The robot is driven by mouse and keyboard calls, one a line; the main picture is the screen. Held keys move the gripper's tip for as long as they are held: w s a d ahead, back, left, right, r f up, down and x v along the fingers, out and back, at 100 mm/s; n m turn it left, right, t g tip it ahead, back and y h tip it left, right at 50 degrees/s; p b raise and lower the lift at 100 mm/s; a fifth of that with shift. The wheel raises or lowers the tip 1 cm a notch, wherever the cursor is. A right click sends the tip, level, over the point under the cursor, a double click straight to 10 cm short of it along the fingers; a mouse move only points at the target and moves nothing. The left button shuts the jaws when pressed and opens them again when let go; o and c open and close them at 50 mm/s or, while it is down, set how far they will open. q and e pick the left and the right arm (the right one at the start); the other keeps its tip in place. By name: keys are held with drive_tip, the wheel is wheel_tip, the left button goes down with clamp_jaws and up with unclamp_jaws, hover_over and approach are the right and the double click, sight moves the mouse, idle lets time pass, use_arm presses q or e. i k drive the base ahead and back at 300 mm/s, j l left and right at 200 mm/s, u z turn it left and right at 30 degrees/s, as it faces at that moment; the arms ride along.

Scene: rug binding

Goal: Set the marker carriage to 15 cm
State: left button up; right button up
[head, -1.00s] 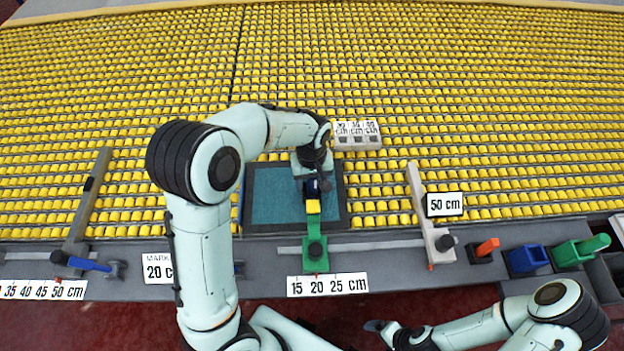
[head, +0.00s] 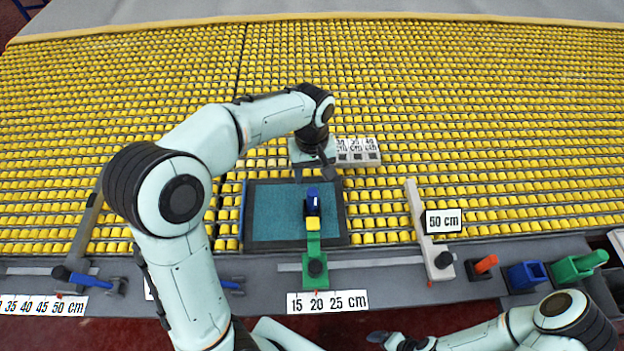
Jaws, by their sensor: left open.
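The marker carriage (head: 314,243) is a green slide on a grey rail, with a yellow block and a dark blue marker (head: 312,202) at its far end over the teal mat. Its black knob sits at its near end. The carriage stands close to the 20 on the scale label (head: 327,302) reading 15, 20, 25 cm. My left gripper (head: 314,178) is open and empty beyond the blue marker, over the far edge of the mat, apart from the carriage. My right gripper (head: 388,339) is low at the front edge; its jaws are too small to read.
The teal mat (head: 270,213) has a dark frame. A white stop with a 50 cm sign (head: 443,221) stands to the right, a grey arm (head: 80,238) to the left. Orange, blue and green (head: 578,266) pieces sit at right. White cm blocks (head: 357,151) lie on the yellow rollers.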

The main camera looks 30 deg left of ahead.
sight(315, 272)
drive_tip(key=k, duration=1)
